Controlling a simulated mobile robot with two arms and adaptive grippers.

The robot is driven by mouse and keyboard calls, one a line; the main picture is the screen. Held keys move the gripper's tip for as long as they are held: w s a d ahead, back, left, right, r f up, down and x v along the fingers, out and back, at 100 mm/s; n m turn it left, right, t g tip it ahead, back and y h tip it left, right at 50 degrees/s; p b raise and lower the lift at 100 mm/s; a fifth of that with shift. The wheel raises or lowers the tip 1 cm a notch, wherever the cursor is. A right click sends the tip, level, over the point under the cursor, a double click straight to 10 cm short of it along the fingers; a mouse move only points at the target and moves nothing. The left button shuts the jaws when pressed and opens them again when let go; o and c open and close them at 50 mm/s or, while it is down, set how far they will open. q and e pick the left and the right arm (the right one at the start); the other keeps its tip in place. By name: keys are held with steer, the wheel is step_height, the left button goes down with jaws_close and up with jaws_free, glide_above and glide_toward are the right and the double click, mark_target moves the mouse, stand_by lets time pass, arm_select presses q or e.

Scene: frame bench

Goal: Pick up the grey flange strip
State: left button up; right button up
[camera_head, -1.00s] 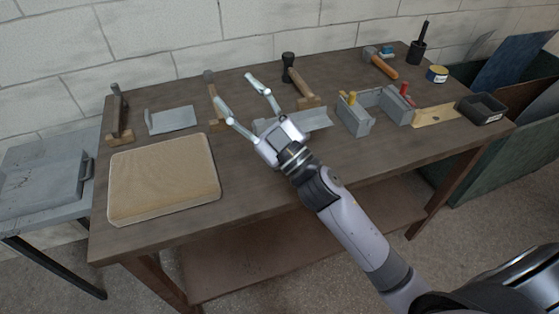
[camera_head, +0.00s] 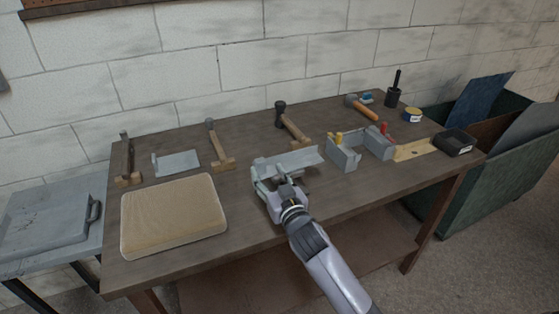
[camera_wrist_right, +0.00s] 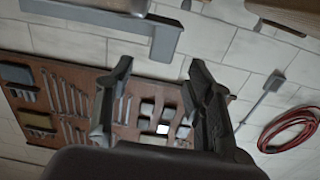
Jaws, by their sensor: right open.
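A grey flange strip (camera_head: 302,158) lies on the bench near its middle, with its left part hidden behind my right gripper. My right gripper (camera_head: 272,177) is at the strip's near left side in the head view; I cannot tell whether they touch. In the right wrist view the two dark fingers (camera_wrist_right: 165,95) stand apart with nothing between them. A grey piece with a bent end (camera_wrist_right: 105,17) crosses the top left of that view, beyond the fingertips. A second grey bent sheet (camera_head: 178,163) lies further left on the bench. My left gripper is not in view.
A tan pad (camera_head: 173,215) lies at the front left of the bench. Grey blocks (camera_head: 343,158) with yellow and red parts stand right of the strip. A black tray (camera_head: 454,143) is at the right end.

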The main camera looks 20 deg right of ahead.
mark_target(262, 163)
steer(key=shift+w, duration=0.85)
steer(key=shift+w+r+p, duration=0.15)
steer(key=shift+w+p, duration=0.2)
steer(key=shift+w, duration=0.1)
steer(key=w+p, duration=0.1)
steer(key=w, duration=0.2)
steer(key=shift+w+a, duration=0.1)
steer(key=shift+w, duration=0.6)
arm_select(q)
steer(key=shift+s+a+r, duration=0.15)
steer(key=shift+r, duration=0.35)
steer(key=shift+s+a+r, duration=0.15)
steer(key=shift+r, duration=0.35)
arm_select(e)
jaws_close()
